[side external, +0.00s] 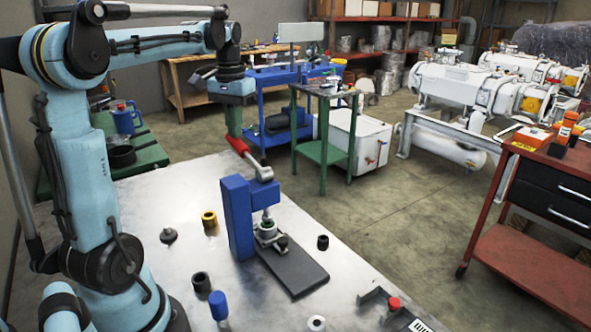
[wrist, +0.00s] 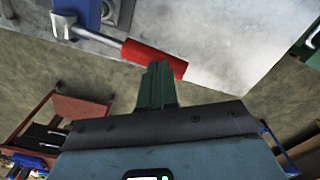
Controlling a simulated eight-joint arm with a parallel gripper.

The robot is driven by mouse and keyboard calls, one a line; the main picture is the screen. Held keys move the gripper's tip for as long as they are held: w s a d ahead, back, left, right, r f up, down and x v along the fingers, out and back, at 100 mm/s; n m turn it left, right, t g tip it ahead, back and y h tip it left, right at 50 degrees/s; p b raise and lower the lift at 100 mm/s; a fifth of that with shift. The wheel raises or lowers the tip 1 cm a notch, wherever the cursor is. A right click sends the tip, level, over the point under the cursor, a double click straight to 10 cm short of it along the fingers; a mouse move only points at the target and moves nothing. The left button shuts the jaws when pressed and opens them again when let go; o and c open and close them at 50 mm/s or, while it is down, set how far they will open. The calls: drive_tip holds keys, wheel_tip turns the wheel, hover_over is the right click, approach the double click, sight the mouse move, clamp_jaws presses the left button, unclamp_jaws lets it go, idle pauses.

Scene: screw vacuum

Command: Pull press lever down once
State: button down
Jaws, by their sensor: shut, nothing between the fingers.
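The blue arbor press (side external: 238,215) stands on the metal table with a dark base plate. Its lever (side external: 262,170) ends in a red handle (side external: 236,146) that rises toward the upper left. In the wrist view the red handle (wrist: 155,58) lies just beyond my fingertips. My gripper (side external: 235,134) is shut and empty, pointing down at the upper end of the handle. In the wrist view my green gripper (wrist: 158,68) overlaps the handle's end; I cannot tell whether it touches. The press ram is above a small metal fixture (side external: 267,232).
Small parts lie on the metal table (side external: 190,255): a brass ring (side external: 209,219), black rings, a blue-topped piece (side external: 218,305) and a bracket with a red knob (side external: 393,303). A blue cart (side external: 275,130) and a green stand (side external: 325,130) are behind. A red cabinet (side external: 535,210) stands right.

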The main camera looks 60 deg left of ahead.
drive_tip(key=shift+r, duration=2.15)
drive_tip(key=d+f+m+t, duration=0.1)
drive_tip(key=d, duration=0.3)
drive_tip(key=w+d+f+m+t, duration=0.1)
drive_tip(key=d+f, duration=0.1)
drive_tip(key=d, duration=0.2)
drive_tip(key=d+f+m+t+y, duration=0.1)
drive_tip(key=d, duration=0.3)
drive_tip(key=shift+w+d+f, duration=0.15)
drive_tip(key=shift+d+f, duration=0.15)
drive_tip(key=shift+d, duration=0.05)
drive_tip(key=s+d+f+m+t+h, duration=0.1)
drive_tip(key=s+d+f+m+t, duration=0.2)
drive_tip(key=d+f, duration=0.4)
drive_tip(key=d+t, duration=0.1)
drive_tip(key=d, duration=0.3)
drive_tip(key=shift+s+d+f, duration=0.2)
drive_tip(key=shift+f, duration=0.2)
